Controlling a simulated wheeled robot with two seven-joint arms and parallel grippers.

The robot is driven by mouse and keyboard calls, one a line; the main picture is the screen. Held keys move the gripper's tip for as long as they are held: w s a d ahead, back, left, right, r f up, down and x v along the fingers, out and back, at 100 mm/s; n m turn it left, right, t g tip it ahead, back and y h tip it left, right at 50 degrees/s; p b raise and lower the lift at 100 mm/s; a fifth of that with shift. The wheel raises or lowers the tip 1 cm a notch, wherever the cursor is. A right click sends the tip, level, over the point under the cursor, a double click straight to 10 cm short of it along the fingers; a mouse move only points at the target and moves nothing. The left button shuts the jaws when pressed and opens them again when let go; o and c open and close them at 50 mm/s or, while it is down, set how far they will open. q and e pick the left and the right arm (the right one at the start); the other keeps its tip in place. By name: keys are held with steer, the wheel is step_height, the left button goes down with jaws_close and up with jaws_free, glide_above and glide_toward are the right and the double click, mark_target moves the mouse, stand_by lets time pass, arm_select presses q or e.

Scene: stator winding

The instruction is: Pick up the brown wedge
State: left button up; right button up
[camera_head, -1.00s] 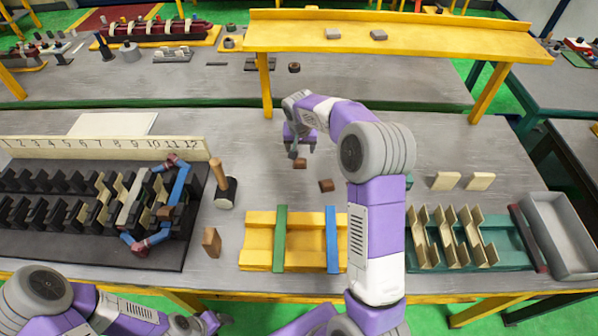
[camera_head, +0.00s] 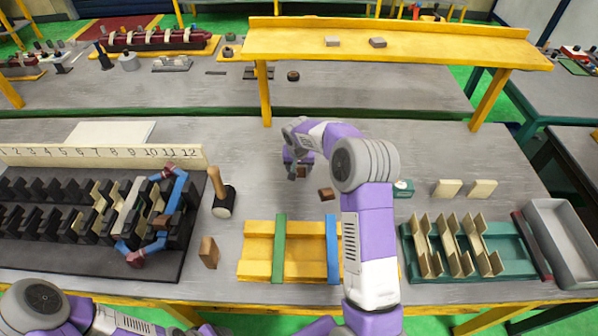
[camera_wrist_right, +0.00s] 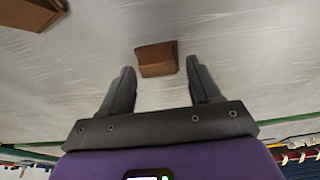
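A brown wedge (camera_wrist_right: 156,59) lies on the grey tabletop, just beyond and between the fingertips of my right gripper (camera_wrist_right: 160,75) in the right wrist view. Those fingers are apart and not touching it. In the head view this wedge (camera_head: 302,173) is partly covered by my right gripper (camera_head: 297,172), which points down at it. A second brown wedge (camera_head: 326,194) lies a little to the right and nearer, and a brown piece (camera_wrist_right: 32,12) shows at the upper left of the wrist view. A taller brown block (camera_head: 208,252) stands near the front edge. My left gripper (camera_head: 215,328) is low at the bottom edge, its fingers unclear.
A mallet (camera_head: 222,195) stands left of the right gripper. A black slotted stator (camera_head: 90,215) fills the left side. A yellow rack (camera_head: 258,254) and a green rack (camera_head: 408,240) are in front. A yellow shelf (camera_head: 390,38) spans the back. Table around the wedges is clear.

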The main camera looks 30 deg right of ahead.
steer(key=c, duration=0.8)
